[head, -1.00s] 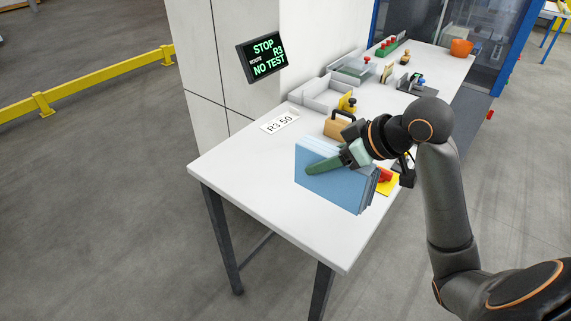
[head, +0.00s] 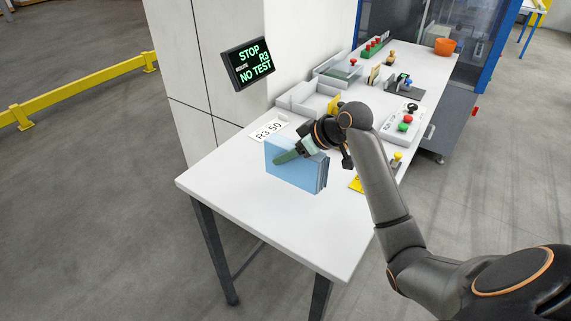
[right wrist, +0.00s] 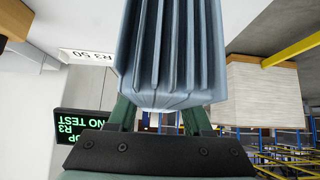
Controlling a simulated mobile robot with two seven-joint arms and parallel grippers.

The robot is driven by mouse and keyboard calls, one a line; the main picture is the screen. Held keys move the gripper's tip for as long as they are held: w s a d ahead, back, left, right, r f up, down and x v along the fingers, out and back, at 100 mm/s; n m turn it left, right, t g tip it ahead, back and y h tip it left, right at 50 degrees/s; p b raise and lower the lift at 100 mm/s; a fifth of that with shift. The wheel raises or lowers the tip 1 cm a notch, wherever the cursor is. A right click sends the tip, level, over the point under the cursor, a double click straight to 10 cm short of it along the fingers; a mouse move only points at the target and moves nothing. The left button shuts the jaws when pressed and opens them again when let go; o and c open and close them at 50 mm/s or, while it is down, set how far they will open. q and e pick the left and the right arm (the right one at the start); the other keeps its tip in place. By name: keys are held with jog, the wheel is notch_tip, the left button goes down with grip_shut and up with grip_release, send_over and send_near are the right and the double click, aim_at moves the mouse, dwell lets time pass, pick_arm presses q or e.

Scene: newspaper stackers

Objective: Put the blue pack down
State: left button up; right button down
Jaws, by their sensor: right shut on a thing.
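The blue pack (head: 290,178), a stack of several light blue sheets or folders, stands on edge over the near part of the white table (head: 250,208). My right gripper (head: 287,157) is shut on its upper part, one green finger lying across the front face. In the right wrist view the pack (right wrist: 168,50) shows its layered edge between the two fingers (right wrist: 160,118). I cannot tell whether its lower edge touches the table. My left gripper is not in view.
A label reading R3 50 (head: 268,131) lies behind the pack. A display (head: 249,63) reads STOP R3 NO TEST. Grey trays (head: 308,98), a button box (head: 405,121) and a yellow item (head: 356,184) lie farther along. The table's near end is clear.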

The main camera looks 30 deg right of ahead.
aim_at(285, 164)
jog(key=shift+w+d+f, duration=0.2)
jog(key=shift+w+f, duration=0.65)
jog(key=shift+f, duration=1.5)
jog(key=shift+f, duration=0.1)
jog(key=shift+f, duration=0.1)
jog(key=shift+c, duration=1.6)
grip_release()
jog(key=shift+s, duration=0.1)
jog(key=shift+r, duration=0.2)
jog(key=v, duration=1.2)
